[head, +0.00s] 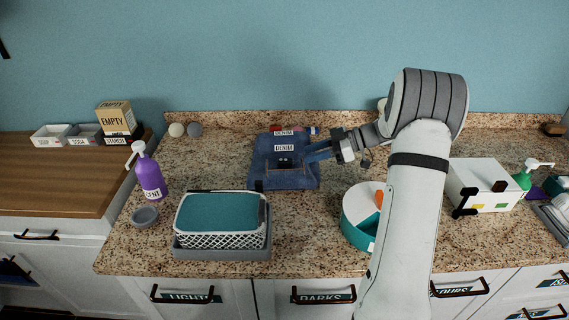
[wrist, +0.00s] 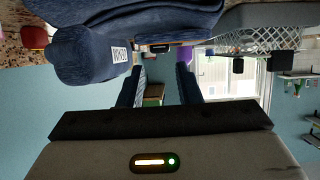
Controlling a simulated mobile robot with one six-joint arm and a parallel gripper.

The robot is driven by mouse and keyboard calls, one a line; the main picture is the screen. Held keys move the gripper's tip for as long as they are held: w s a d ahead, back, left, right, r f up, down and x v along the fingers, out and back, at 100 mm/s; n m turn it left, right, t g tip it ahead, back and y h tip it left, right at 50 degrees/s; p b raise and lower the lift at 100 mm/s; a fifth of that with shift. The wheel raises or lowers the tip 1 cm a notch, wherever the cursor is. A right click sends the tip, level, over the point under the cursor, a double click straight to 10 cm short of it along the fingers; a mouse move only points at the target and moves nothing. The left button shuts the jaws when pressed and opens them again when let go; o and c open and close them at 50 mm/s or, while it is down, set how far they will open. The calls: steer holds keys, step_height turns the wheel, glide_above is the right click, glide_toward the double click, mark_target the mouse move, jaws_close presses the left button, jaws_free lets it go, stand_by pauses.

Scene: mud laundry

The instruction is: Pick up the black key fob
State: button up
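A small dark item that looks like the black key fob (head: 284,162) lies on the folded blue denim (head: 262,172) at the back middle of the counter. In the wrist view, a small dark item (wrist: 160,48) shows by the denim (wrist: 95,60), just beyond the gap between my fingertips; it is too small to identify surely. My gripper (head: 309,156) reaches in from the right, its blue fingers low over the denim's right part. In the wrist view my gripper (wrist: 160,80) has its fingers apart with nothing between them. Whether the fingertips touch the denim cannot be told.
A white basket with a teal top (head: 220,212) stands in front of the denim. A purple bottle (head: 150,177) and grey bowl (head: 145,216) are left. A round teal-and-white container (head: 358,222) stands right, partly behind my arm. Small red and blue items lie behind the denim.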

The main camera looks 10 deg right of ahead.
mark_target(289, 160)
steer(key=p+x, duration=0.2)
steer(key=x, duration=0.4)
steer(key=shift+a+r, duration=0.1)
steer(key=shift+a, duration=0.15)
steer(key=shift+w+a+f, duration=0.15)
steer(key=shift+a+f, duration=0.1)
steer(key=shift+a, duration=0.1)
steer(key=shift+c, duration=0.3)
steer(key=c, duration=0.6)
steer(key=shift+o, duration=0.2)
